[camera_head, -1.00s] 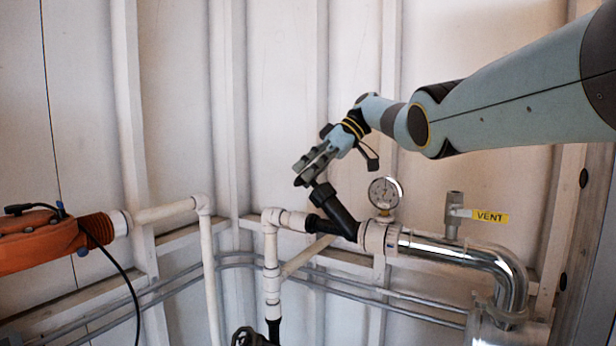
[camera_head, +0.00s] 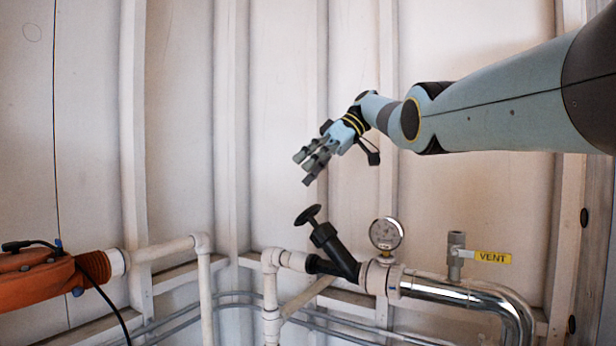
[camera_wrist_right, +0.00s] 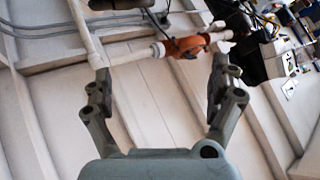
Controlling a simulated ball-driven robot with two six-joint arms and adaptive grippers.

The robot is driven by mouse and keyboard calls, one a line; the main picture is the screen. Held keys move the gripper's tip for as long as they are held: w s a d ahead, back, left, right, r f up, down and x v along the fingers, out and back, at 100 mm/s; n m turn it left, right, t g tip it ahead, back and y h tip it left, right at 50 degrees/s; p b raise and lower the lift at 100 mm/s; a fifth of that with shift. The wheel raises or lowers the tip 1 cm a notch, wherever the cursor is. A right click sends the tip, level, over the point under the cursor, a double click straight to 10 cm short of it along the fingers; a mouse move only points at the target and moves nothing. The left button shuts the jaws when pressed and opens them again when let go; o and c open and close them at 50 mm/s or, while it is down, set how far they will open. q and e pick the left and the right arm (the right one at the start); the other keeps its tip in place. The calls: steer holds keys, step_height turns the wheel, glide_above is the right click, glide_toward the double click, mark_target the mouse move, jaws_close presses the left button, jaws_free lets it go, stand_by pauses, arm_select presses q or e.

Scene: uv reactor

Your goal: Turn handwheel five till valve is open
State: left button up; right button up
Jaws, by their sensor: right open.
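A black handwheel (camera_head: 308,215) tops a slanted black valve (camera_head: 335,250) in the white pipe run. No number on it can be read. My right gripper (camera_head: 309,169) is open and empty above the handwheel, apart from it, with its fingers pointing down and left. In the right wrist view the fingers of my right gripper (camera_wrist_right: 163,85) are spread wide with nothing between them. My left gripper is not in view.
A pressure gauge (camera_head: 386,234) stands just right of the valve. An orange unit (camera_head: 35,282) is at the left. The ribbed wall stands behind.

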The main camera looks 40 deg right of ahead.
steer(key=c, duration=0.3)
steer(key=d+f+m+g+h+b, duration=0.1)
steer(key=d+f+m+h, duration=0.3)
steer(key=d+m+h, duration=0.4)
steer(key=shift+c, duration=0.2)
step_height(320, 180, up, 2)
steer(key=m+g+h+b, duration=0.3)
steer(key=m+h+b, duration=0.55)
steer(key=h, duration=0.85)
glide_above(308, 223)
steer(key=w+d, duration=0.2)
steer(key=shift+a+r, duration=0.1)
steer(key=shift+a, duration=0.15)
steer(key=shift+m+h, duration=0.25)
steer(key=shift+h, duration=0.35)
steer(key=a, duration=0.1)
steer(key=a+b, duration=0.1)
steer(key=s+a+f, duration=0.1)
steer(key=a, duration=0.1)
steer(key=shift+b, duration=0.3)
steer(key=s+a+f+n+b, duration=0.1)
steer(key=a+f+b, duration=0.2)
steer(key=a+f, duration=0.45)
steer(key=d, duration=0.6)
steer(key=d+f, duration=0.1)
steer(key=d, duration=0.3)
steer(key=shift+d+p, duration=0.1)
steer(key=shift+p, duration=0.25)
steer(key=shift+d, duration=0.5)
